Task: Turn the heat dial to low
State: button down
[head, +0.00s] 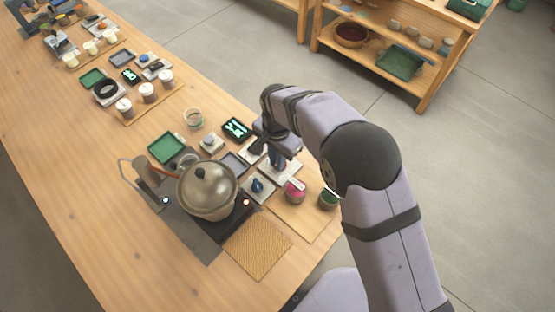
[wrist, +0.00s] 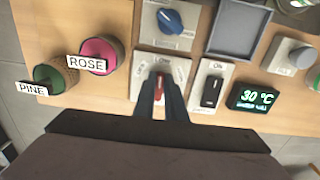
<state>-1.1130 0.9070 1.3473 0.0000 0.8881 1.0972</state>
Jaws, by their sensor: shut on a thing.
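The heat dial (wrist: 159,80) shows as a red piece on a pale plate (wrist: 181,68) in the wrist view. The plate has "LOW" at its top and smaller, blurred marks at its sides. My gripper (wrist: 160,90) is shut on the dial, its fingers covering most of it. The visible red part lies roughly in line with "LOW", but its exact setting is unclear. In the head view my gripper (head: 277,158) reaches down over the control plates, and the dial itself is hidden.
A black switch (wrist: 211,92) marked "ON" and a display (wrist: 254,97) reading 30 °C are to the right. A blue knob (wrist: 171,21) is above. ROSE (wrist: 98,55) and PINE (wrist: 55,77) jars stand left. A metal pot (head: 208,190) stands nearby.

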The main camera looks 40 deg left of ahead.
dwell(0.4)
jog(key=c, duration=1.8)
grip_release()
jog(key=shift+r, duration=0.1)
jog(key=shift+r+b, duration=1.05)
jog(key=shift+r, duration=2.55)
